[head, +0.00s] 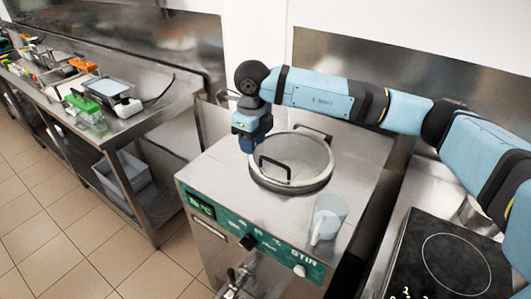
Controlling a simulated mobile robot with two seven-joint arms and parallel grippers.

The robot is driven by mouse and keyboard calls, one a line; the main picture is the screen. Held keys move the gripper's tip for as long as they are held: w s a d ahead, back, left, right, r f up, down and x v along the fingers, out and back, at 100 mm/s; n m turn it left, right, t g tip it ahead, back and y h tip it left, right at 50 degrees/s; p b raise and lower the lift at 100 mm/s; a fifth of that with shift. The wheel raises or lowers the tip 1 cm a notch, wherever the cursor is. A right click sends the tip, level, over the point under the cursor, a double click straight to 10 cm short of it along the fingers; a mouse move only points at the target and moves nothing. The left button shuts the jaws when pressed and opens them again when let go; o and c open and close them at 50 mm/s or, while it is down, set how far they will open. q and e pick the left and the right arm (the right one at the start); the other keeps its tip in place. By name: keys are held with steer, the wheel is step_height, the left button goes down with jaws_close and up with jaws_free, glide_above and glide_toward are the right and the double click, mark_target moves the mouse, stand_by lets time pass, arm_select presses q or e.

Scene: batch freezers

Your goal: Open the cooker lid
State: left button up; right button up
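The cooker (225,185) is a steel box with a green control panel at its front. Its round lid (318,155) looks closed over the opening, with a steel rim and a see-through middle. A black handle (276,165) stands on the lid's front left part. My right gripper (247,148) points down just left of the lid's rim, to the left of and behind the handle. It appears apart from the handle and I see nothing held. Its fingers are small and dark, so their opening is unclear. My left gripper is out of view.
A black hob (447,262) is at the lower right. A steel counter (140,122) with a scale (112,92) and several items is at the left. Tiled floor lies open at lower left.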

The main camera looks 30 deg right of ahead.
mark_target(270, 159)
steer(key=w+d+r+h, duration=0.2)
steer(key=d+r, duration=0.1)
steer(key=d, duration=0.2)
steer(key=shift+m+t, duration=0.4)
steer(key=f+p, duration=0.1)
steer(key=f, duration=0.3)
steer(key=w+d+f+p, duration=0.1)
steer(key=f, duration=0.3)
steer(key=f+p, duration=0.1)
steer(key=f, duration=0.3)
steer(key=shift+w+d+f, duration=0.25)
steer(key=shift+d+f, duration=0.05)
steer(key=shift+f, duration=0.05)
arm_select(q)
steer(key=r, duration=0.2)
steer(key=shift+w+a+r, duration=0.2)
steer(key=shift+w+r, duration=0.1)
arm_select(e)
steer(key=shift+f, duration=0.35)
steer(key=shift+c, duration=0.5)
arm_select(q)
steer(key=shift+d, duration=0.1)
arm_select(e)
jaws_close()
